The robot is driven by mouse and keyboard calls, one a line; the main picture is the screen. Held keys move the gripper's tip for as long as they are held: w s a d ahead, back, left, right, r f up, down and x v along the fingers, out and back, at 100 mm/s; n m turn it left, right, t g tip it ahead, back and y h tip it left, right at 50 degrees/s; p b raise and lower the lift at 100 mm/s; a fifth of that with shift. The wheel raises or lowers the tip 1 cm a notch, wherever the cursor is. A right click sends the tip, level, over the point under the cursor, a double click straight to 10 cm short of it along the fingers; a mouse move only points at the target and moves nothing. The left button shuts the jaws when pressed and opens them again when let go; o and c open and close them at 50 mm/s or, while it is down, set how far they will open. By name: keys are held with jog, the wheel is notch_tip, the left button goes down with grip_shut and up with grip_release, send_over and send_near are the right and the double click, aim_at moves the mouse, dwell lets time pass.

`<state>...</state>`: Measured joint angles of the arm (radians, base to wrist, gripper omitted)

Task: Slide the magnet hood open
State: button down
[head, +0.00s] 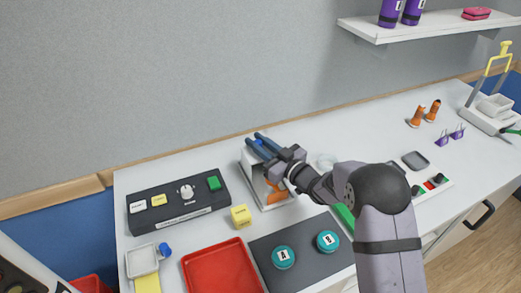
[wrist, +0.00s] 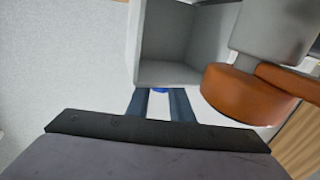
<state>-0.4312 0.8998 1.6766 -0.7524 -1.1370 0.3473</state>
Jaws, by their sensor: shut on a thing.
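The magnet unit stands mid-table in the head view as a pale box, its hood (head: 250,170) largely covered by my gripper. An orange part (head: 275,193) shows at its right side. In the wrist view the hood (wrist: 180,72) is a grey-white shell with an open hollow side towards the camera. An orange disc (wrist: 240,98) under a grey cylinder sits to its right. My gripper (head: 256,141) has its blue fingers at the top of the box. In the wrist view the fingers (wrist: 159,98) are shut on a small blue handle (wrist: 160,91), mostly hidden, at the hood's edge.
Left of the unit is a dark control panel (head: 175,212). A yellow cube (head: 241,215), a red tray (head: 220,270) and a dark mat (head: 300,272) with two teal discs lie in front. Orange figures (head: 417,117) stand far right. Table behind the unit is clear.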

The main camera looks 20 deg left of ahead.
jog(key=shift+w+a, duration=0.4)
jog(key=c, duration=1.6)
grip_release()
jog(key=shift+o, duration=0.2)
jog(key=shift+d, duration=0.1)
jog(key=shift+b+v, duration=1.35)
jog(key=shift+v, duration=2.25)
